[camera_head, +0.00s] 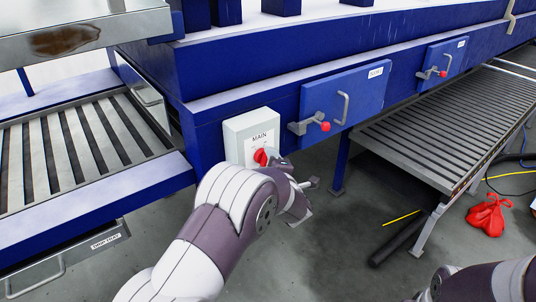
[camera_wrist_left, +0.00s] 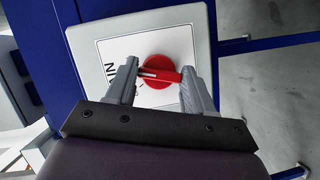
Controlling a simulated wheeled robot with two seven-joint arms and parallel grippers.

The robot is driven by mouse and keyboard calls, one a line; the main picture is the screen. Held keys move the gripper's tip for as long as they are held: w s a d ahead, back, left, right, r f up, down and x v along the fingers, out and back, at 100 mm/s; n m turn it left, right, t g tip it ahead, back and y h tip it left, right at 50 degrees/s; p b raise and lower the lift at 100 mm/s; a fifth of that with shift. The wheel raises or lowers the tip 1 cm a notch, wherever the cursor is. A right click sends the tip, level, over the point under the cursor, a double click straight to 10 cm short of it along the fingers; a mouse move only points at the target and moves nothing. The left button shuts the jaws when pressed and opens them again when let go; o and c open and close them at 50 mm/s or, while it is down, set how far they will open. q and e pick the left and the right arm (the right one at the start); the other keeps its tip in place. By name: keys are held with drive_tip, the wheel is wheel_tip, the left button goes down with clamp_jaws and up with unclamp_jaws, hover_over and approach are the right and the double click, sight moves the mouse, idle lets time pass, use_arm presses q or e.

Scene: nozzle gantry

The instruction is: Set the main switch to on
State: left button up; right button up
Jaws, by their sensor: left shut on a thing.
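The main switch is a pale grey box (camera_head: 236,133) with a white plate lettered MAIN, mounted on the blue frame. Its red rotary handle (camera_head: 260,157) shows on the plate, and in the left wrist view it is a red disc with a raised bar (camera_wrist_left: 160,75). A white mark sits on the bar's end nearer the lettering. My left gripper (camera_wrist_left: 160,82) is at the handle, one grey finger at each end of the bar, shut on it. In the head view my left wrist hides the lower part of the box. My right gripper is out of view.
Blue doors (camera_head: 343,100) with grey latches and red knobs (camera_head: 325,126) lie right of the switch. A slatted conveyor (camera_head: 430,125) stands at right, a slatted bed (camera_head: 70,145) at left. A red bag (camera_head: 488,214), cables and a black tube (camera_head: 398,241) lie on the floor.

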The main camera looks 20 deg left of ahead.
use_arm(q)
drive_tip(key=shift+m+g+p, duration=0.4)
drive_tip(key=shift+m+p, duration=0.4)
drive_tip(key=shift+p, duration=0.3)
drive_tip(key=o, duration=1)
drive_tip(key=shift+o, duration=0.2)
drive_tip(key=b+v, duration=0.1)
drive_tip(key=v, duration=1.1)
drive_tip(key=shift+s+d+r, duration=0.15)
drive_tip(key=shift+s, duration=0.15)
